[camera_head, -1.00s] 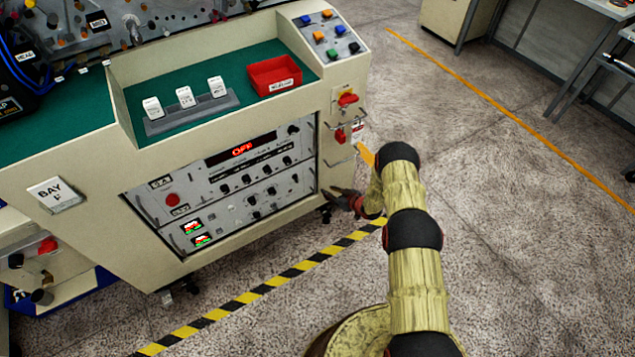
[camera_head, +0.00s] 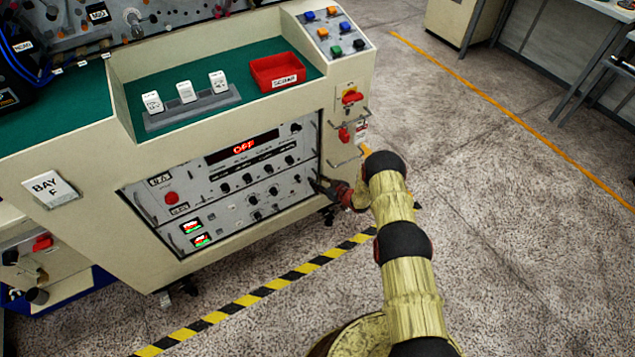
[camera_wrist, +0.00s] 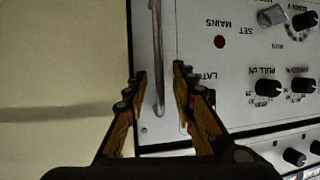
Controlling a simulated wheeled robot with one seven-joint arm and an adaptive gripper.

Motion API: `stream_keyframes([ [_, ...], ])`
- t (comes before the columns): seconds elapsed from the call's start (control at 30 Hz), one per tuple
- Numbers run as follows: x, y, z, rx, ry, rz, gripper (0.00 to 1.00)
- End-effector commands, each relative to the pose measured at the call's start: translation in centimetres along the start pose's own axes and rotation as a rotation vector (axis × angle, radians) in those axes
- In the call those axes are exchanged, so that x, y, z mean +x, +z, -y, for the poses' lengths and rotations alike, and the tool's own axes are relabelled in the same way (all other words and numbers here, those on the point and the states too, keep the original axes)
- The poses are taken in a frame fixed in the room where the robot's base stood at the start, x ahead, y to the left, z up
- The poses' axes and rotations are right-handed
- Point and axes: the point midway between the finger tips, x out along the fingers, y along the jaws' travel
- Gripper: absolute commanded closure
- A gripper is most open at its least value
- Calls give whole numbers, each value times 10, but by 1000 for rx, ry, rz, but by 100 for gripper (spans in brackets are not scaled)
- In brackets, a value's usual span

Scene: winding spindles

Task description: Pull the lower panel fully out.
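The lower panel (camera_head: 232,221) is a grey instrument drawer with knobs and two small lit displays at its left, set in the cream cabinet under the upper panel (camera_head: 225,166). It looks flush with the cabinet face. My gripper (camera_head: 320,184) is at its right edge. In the wrist view, upside down, my gripper (camera_wrist: 160,72) is open, with a finger on each side of the lower panel's metal bar handle (camera_wrist: 156,50). Gaps show between handle and fingers. A latch label on the panel is partly covered by the right finger.
The cream cabinet (camera_head: 90,222) has a red rotary switch (camera_head: 351,96) and wire handles above my gripper. A red tray (camera_head: 277,72) sits on its green top. Yellow-black floor tape (camera_head: 262,290) runs in front. The floor to the right is clear.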

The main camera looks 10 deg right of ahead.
Motion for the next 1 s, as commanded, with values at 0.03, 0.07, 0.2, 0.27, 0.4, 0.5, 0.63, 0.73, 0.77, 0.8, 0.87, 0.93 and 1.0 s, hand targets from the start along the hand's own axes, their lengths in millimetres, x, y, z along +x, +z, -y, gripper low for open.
stream_keyframes([
  [0.03, 0, -1, 0, 0, 0, 0, 74],
  [0.07, 0, -1, 0, 0, 0, 0, 74],
  [0.2, 0, -1, 0, 0, 0, 0, 74],
  [0.27, 0, -1, 0, 0, 0, 0, 78],
  [0.4, 0, -1, 0, 0, 0, 0, 86],
  [0.5, 0, -1, 0, 0, 1, 0, 91],
  [0.63, 0, -1, 0, 0, 0, 0, 99],
  [0.73, 0, 0, 0, 0, 0, 0, 100],
  [0.77, 0, 0, 0, -1, 0, 0, 100],
  [0.8, 0, 0, 0, -1, 0, 0, 100],
  [0.87, 0, 0, 0, -1, 0, 0, 100],
  [0.93, 0, 0, 0, -1, 0, 0, 100],
  [1.0, 0, 0, 0, -1, 0, 0, 100],
])
